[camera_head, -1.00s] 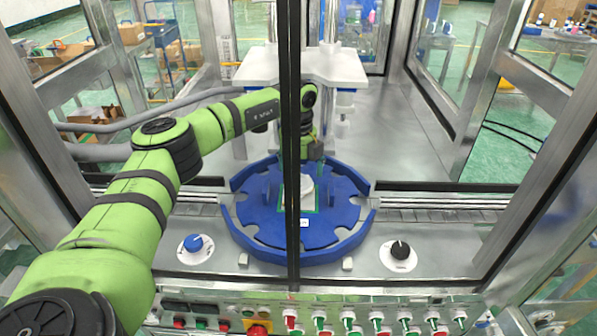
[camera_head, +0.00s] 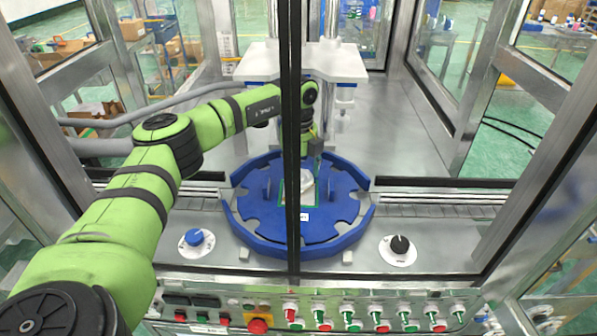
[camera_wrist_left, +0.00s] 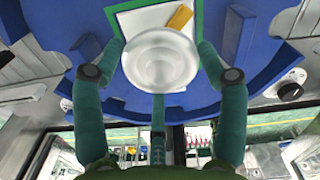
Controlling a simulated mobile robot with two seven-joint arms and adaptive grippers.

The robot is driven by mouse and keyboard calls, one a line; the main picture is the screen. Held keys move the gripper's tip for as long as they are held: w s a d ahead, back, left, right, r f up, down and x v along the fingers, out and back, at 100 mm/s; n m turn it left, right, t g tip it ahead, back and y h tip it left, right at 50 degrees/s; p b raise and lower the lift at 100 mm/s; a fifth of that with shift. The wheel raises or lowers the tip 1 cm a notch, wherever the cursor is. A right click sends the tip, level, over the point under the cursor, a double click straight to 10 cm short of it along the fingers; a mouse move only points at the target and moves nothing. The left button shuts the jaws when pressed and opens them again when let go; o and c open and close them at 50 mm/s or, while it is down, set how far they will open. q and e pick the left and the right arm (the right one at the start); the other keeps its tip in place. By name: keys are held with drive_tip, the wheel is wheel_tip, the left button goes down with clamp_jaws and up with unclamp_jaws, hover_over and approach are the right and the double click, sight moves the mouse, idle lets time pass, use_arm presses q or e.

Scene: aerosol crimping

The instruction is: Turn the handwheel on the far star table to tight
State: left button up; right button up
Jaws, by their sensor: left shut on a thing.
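The blue round star table (camera_head: 258,228) with notched edges stands in the middle of the machine in the head view. The handwheel also shows in the head view (camera_head: 307,184), partly hidden by the dark door post. My left gripper (camera_wrist_left: 161,50) reaches down from above, shut on the handwheel with one finger on each side of it. It also shows in the head view (camera_head: 311,160). How tight the wheel is cannot be told. My right gripper is not in view.
A dark vertical door post (camera_head: 292,130) stands in front of the table. A white block (camera_head: 338,65) on columns is behind my left wrist. A blue knob (camera_head: 195,238) and a black knob (camera_head: 399,245) flank the table; a button panel (camera_head: 340,310) runs along the front.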

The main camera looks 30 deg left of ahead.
sight(300, 175)
use_arm(q)
drive_tip(key=shift+w+a+r+m, duration=0.15)
drive_tip(key=shift+m, duration=0.25)
drive_tip(key=m, duration=0.3)
drive_tip(key=shift+m+b, duration=0.3)
drive_tip(key=shift+b, duration=0.1)
drive_tip(key=shift+w+r+m, duration=0.15)
drive_tip(key=shift+m, duration=1.95)
drive_tip(key=o, duration=1.1)
drive_tip(key=shift+o, duration=0.2)
drive_tip(key=shift+w+f, duration=0.1)
drive_tip(key=shift+f, duration=0.2)
drive_tip(key=shift+r, duration=3.8)
